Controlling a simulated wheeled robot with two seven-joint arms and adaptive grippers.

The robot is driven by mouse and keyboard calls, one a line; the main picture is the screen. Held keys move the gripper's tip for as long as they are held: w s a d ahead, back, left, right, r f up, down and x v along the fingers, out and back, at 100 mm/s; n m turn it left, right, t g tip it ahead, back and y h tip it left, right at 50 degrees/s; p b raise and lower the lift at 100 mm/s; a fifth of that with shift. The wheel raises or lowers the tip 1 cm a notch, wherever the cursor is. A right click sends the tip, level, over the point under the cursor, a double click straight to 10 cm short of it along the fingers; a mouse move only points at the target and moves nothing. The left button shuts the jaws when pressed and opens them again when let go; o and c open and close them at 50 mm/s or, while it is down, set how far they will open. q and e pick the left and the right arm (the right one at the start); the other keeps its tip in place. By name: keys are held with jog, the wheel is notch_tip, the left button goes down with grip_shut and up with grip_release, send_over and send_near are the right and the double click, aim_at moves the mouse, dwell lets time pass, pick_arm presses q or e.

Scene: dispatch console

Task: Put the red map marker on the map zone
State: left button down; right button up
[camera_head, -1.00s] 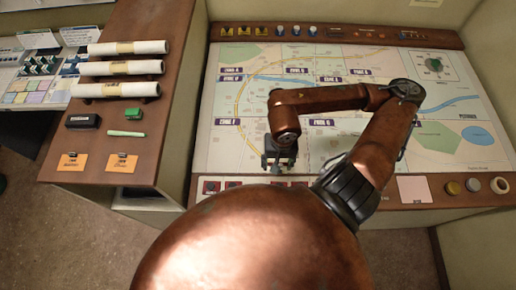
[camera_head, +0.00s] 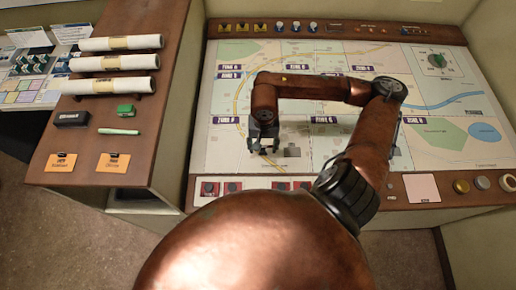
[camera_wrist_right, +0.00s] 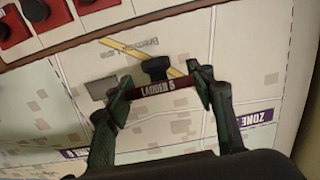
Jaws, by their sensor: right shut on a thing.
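The red map marker (camera_wrist_right: 160,94) is a dark red piece labelled "LADDER 5" with a dark knob (camera_wrist_right: 156,67). My right gripper (camera_wrist_right: 160,90) is shut on it, one finger at each end. In the head view my right gripper (camera_head: 263,147) is over the lower left part of the map (camera_head: 290,160), below a purple zone label (camera_head: 226,120). The marker is hard to make out there. I cannot tell whether it touches the map. Several purple zone labels mark the map. My left gripper is not in view.
Red and white pieces (camera_head: 209,188) line the console's front edge; some show in the wrist view (camera_wrist_right: 36,12). A pink pad (camera_head: 421,187) and round knobs (camera_head: 461,186) are at the front right. Rolled papers (camera_head: 117,62) lie on the left shelf. The map around the gripper is flat.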

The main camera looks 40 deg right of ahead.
jog(key=w+f, duration=0.2)
jog(key=f, duration=0.1)
jog(key=shift+w+d+f, duration=0.15)
jog(key=shift+w+d, duration=0.05)
jog(key=shift+w, duration=0.2)
jog(key=shift+w+f+p, duration=0.2)
jog(key=shift+f+p, duration=0.2)
jog(key=shift+f, duration=1.45)
jog(key=shift+f, duration=0.15)
jog(key=o, duration=1.3)
jog(key=shift+c, duration=0.2)
